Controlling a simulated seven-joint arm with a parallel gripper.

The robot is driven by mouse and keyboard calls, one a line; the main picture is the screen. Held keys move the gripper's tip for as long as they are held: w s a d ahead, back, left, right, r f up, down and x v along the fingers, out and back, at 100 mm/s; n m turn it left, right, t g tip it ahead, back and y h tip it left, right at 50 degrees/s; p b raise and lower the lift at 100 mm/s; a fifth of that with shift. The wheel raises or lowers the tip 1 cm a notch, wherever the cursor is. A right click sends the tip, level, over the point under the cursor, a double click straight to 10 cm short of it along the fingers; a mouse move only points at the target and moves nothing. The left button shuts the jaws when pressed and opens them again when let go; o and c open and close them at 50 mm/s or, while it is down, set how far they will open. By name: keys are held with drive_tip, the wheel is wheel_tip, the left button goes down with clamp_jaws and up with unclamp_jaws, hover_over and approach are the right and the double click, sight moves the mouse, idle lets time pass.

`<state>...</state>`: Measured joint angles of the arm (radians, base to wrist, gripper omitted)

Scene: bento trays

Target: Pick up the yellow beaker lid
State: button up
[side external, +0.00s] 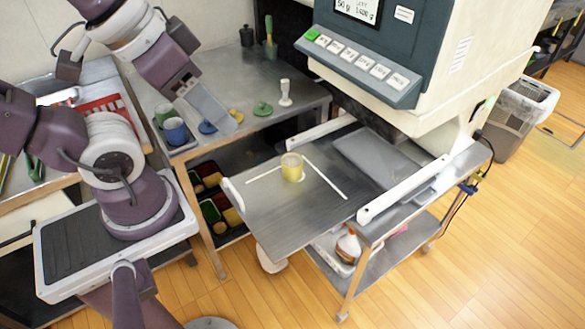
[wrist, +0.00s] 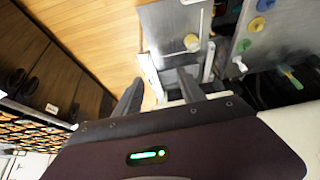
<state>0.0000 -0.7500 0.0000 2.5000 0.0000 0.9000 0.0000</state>
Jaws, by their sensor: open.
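The yellow beaker lid (side external: 236,115) lies on the metal table in the side external view, partly behind the end of my gripper (side external: 218,117). It also shows in the wrist view (wrist: 256,25), at the upper right. A blue lid (side external: 207,127) and a green lid (side external: 262,108) lie on either side of it. In the wrist view, my gripper (wrist: 160,82) has its fingers spread with nothing between them. All three lids are well to the right of the fingers there. My gripper appears above the table; its exact height is hard to tell.
A yellow beaker (side external: 292,168) stands on the metal plate (side external: 265,215) below the large machine (side external: 440,50). A blue beaker (side external: 175,131) and a green beaker (side external: 164,113) stand at the table's left. A white upright object (side external: 285,92) stands right of the green lid.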

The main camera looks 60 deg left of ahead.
drive_tip(key=o, duration=0.5)
